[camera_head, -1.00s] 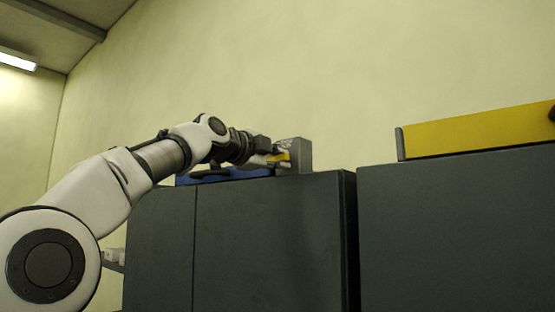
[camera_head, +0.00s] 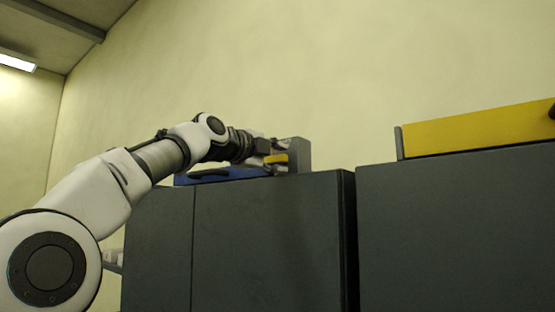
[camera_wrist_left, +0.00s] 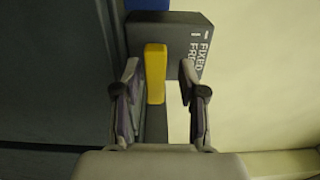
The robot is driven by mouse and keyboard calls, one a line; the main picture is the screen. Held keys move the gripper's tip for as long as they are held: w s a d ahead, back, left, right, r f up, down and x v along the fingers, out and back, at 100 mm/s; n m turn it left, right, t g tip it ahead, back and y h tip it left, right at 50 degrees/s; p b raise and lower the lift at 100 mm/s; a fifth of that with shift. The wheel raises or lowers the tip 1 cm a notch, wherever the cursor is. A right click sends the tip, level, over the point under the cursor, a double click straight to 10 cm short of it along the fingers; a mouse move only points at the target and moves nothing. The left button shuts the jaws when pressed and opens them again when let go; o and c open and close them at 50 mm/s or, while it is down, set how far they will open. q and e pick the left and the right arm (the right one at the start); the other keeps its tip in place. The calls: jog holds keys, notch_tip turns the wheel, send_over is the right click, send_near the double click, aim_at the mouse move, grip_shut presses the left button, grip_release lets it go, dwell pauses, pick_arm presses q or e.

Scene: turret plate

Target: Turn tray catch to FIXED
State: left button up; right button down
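The tray catch is a yellow lever (camera_wrist_left: 155,72) on a dark grey block (camera_wrist_left: 188,32). White lettering on the block reads FIXED, with a second word partly hidden. In the head view the lever (camera_head: 277,159) lies about level on the block (camera_head: 299,153), on top of the dark cabinet. My left gripper (camera_wrist_left: 160,105) is at the lever, with one finger on each side of it. A gap shows between the lever and the right finger, and a narrower one at the left finger. The gripper (camera_head: 264,152) appears small in the head view. My right gripper is not in view.
A blue tray (camera_head: 225,174) with a dark handle lies on the dark cabinet (camera_head: 270,240) beside the block. A yellow panel (camera_head: 475,131) stands on the cabinet at the right. A wall rises behind; the space above the cabinets is clear.

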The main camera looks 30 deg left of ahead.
pick_arm(q)
jog(key=shift+w+f, duration=0.15)
jog(key=shift+w, duration=0.05)
jog(key=shift+s, duration=0.15)
dwell(0.4)
